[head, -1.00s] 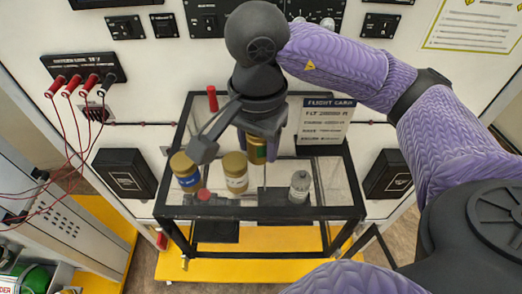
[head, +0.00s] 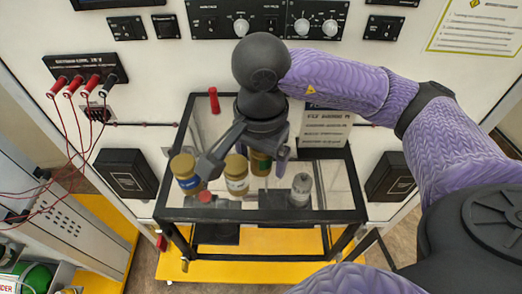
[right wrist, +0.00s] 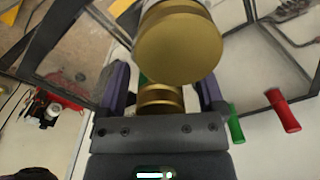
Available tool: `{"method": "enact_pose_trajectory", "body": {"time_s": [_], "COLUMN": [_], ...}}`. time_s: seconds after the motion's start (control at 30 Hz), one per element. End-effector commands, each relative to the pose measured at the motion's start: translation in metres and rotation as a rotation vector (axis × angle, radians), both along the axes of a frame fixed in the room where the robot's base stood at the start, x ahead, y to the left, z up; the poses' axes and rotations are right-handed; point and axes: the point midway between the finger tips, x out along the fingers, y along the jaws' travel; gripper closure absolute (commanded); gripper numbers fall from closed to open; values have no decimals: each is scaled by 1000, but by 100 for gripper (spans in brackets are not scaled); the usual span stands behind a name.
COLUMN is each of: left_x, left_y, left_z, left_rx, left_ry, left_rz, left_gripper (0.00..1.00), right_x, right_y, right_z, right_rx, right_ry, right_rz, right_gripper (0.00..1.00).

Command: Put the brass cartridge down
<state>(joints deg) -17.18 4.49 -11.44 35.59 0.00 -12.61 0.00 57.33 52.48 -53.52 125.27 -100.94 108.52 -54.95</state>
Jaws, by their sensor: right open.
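A brass cartridge with a green label (head: 260,163) stands upright on the glass-topped trolley (head: 262,215), behind the other cartridges. My right gripper (head: 267,152) is over it, pointing down. In the right wrist view the open fingers (right wrist: 162,90) are on either side of its brass cap (right wrist: 160,98), with gaps visible. A white-label brass cartridge (head: 236,175) stands just in front; its cap (right wrist: 178,45) looms large in the right wrist view. A blue-label brass cartridge (head: 186,175) stands at left. The green-label cartridge is partly hidden by my gripper. My left gripper is not in view.
A grey bottle (head: 300,190) stands right of the cartridges. A red cap (head: 205,197) lies near the front, and a red handle (head: 214,100) stands at the back left. A card (head: 325,128) stands behind my gripper.

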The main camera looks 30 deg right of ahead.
Motion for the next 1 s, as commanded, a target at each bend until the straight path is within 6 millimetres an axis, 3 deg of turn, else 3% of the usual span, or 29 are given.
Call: {"method": "enact_pose_trajectory", "body": {"time_s": [0.07,0.17,0.4,0.6,1.0], "left_x": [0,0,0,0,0], "left_y": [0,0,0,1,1], "left_z": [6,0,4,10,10], "left_rx": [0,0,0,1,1], "left_ry": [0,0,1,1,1], "left_rz": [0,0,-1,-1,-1], "left_gripper": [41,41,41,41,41], "right_x": [0,1,1,1,0], "right_y": [0,0,0,0,0], "right_z": [5,18,82,117,123], "right_rx": [0,2,-1,0,1], "right_ry": [1,-6,-7,-4,0], "right_rz": [0,-1,-2,-1,-1], "right_gripper": [13,13,13,13,13]}}
